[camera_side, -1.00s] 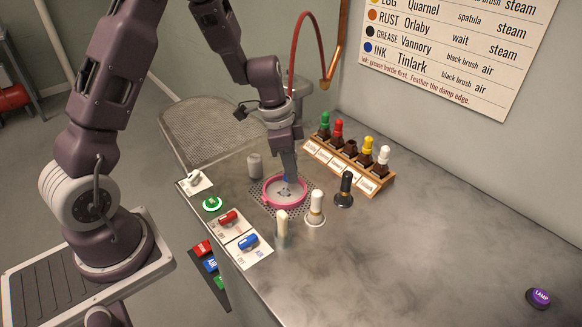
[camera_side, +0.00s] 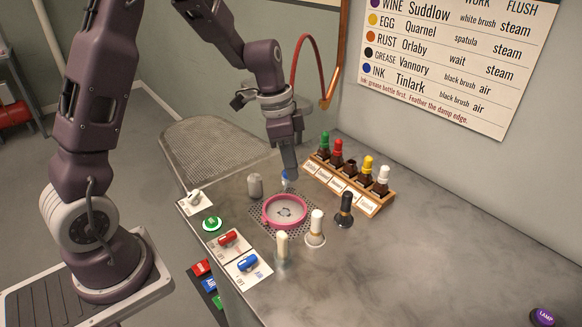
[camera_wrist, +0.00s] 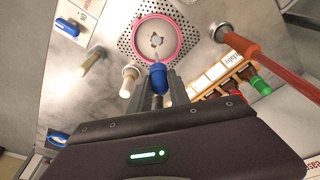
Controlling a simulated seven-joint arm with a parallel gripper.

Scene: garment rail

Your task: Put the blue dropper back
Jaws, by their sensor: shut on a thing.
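My gripper (camera_side: 287,172) is shut on the blue dropper (camera_wrist: 157,78), seen between the fingers in the wrist view. In the side view only a bit of blue (camera_side: 284,178) shows beside the fingers. The dropper is held above the worktop, just behind the pink hoop (camera_side: 266,221). The hoop holds pale cloth with a dark-edged mark. The wooden rack (camera_side: 374,207) stands to the right of my gripper. It holds bottles with green (camera_side: 325,138), red (camera_side: 337,147), yellow (camera_side: 368,163) and white (camera_side: 384,173) tops. The middle bottle (camera_side: 351,165) has no coloured top.
A black-handled tool (camera_side: 345,207), a white-handled one (camera_side: 316,225) and a cream one (camera_side: 282,247) stand in front of the rack and hoop. A grey cylinder (camera_side: 254,186) stands left. Switches (camera_side: 228,240) line the left edge. A red hose (camera_side: 296,70) hangs behind.

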